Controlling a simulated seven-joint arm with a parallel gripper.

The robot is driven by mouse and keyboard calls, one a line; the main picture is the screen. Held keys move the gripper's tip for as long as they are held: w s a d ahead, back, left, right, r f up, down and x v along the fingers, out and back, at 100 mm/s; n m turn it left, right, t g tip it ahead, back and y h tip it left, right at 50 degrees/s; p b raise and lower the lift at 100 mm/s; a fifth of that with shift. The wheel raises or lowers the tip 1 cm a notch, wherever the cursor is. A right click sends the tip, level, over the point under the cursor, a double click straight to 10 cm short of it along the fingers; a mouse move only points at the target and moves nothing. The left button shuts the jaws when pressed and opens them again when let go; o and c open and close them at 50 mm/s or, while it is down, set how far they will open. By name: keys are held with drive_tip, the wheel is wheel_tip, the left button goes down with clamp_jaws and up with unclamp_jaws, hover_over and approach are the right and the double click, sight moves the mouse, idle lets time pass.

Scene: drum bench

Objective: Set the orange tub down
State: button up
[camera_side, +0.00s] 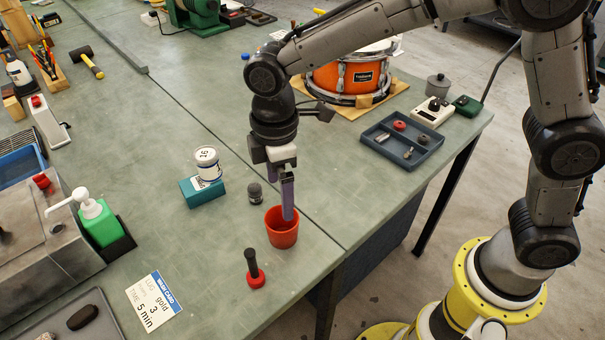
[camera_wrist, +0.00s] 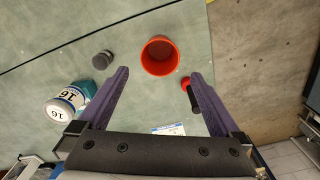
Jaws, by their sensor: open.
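The orange tub (camera_side: 282,230) stands upright on the green bench near its front edge. In the wrist view the tub (camera_wrist: 160,56) shows its open, empty-looking inside, between and a little ahead of my two purple fingers. My gripper (camera_side: 287,212) points down at the tub, and its fingertips overlap the rim in the side view. In the wrist view my gripper (camera_wrist: 160,73) is open with nothing held, and a gap shows between the tub and each finger. How far the fingertips are above the tub is hard to tell.
A red-based black-handled tool (camera_side: 254,270) stands just left of the tub. A small dark jar (camera_side: 255,194) stands behind it. A white can (camera_side: 207,165) sits on a teal block (camera_side: 203,190). A work card (camera_side: 153,302) lies nearby. A blue-grey tray (camera_side: 402,139) is at right.

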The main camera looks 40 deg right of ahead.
drive_tip(key=s+d+r+m+t, duration=0.1)
drive_tip(key=s+d+r+m, duration=0.2)
drive_tip(key=d+r, duration=0.45)
drive_tip(key=s+d+r+m+t, duration=0.2)
drive_tip(key=s+d+m+t, duration=0.2)
drive_tip(key=s+d+m, duration=0.6)
drive_tip(key=s+d, duration=0.5)
drive_tip(key=s, duration=0.1)
drive_tip(key=shift+s+t, duration=0.3)
